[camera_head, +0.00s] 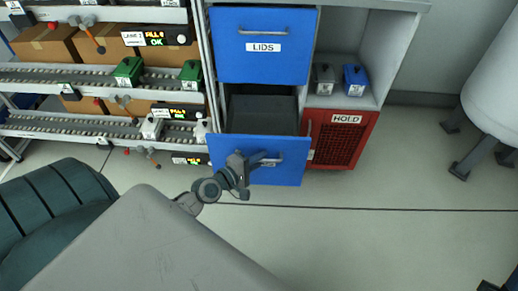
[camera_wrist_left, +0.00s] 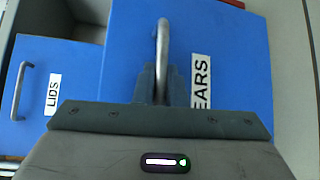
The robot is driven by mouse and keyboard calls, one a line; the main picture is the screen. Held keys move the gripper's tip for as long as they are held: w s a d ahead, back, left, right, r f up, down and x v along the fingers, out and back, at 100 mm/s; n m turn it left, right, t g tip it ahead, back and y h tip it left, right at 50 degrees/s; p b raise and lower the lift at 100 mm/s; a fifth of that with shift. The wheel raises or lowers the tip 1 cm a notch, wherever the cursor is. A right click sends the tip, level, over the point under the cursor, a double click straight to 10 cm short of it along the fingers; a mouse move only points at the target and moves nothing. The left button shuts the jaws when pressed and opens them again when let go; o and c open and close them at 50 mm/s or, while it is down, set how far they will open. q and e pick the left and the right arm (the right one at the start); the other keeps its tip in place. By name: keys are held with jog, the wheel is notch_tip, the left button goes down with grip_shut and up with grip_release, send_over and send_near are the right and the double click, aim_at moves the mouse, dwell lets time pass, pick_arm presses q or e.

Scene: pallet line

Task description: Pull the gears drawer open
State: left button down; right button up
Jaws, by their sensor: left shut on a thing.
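The gears drawer (camera_head: 285,176) is the lower blue drawer in the head view, and it stands pulled out, with its dark inside showing behind the front. In the left wrist view its blue front (camera_wrist_left: 240,60) carries a label of which "EARS" can be read. My left gripper (camera_head: 254,160) is at the drawer front and covers most of the label in the head view. In the left wrist view the gripper's fingers (camera_wrist_left: 160,85) are shut on the metal drawer handle (camera_wrist_left: 162,42). My right gripper is not in view.
The shut LIDS drawer (camera_head: 262,68) is directly above. A red HOLD bin (camera_head: 338,150) stands to the right, below a shelf with a grey and a blue box. Roller racks (camera_head: 60,75) with boxes are at the left.

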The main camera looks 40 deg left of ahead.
pick_arm(q)
jog(key=c, duration=1.8)
grip_release()
jog(key=shift+o, duration=0.2)
jog(key=shift+s, duration=0.1)
